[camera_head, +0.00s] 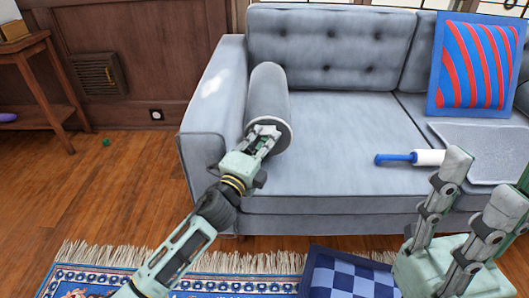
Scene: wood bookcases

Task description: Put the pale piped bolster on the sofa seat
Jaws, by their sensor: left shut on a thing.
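The pale piped bolster (267,97) is a grey cylinder with a light rim at its near end. My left gripper (264,135) is shut on that near end. The bolster is at the left end of the grey sofa seat (335,150), beside the sofa's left arm. I cannot tell whether it rests on the seat or is held just above it. My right gripper (482,182) is at the lower right, its two fingers apart with nothing between them.
A blue-handled lint roller (397,159) and a grey tray (485,150) lie on the seat's right part. A blue and red striped cushion (473,65) leans on the backrest. The middle of the seat is clear.

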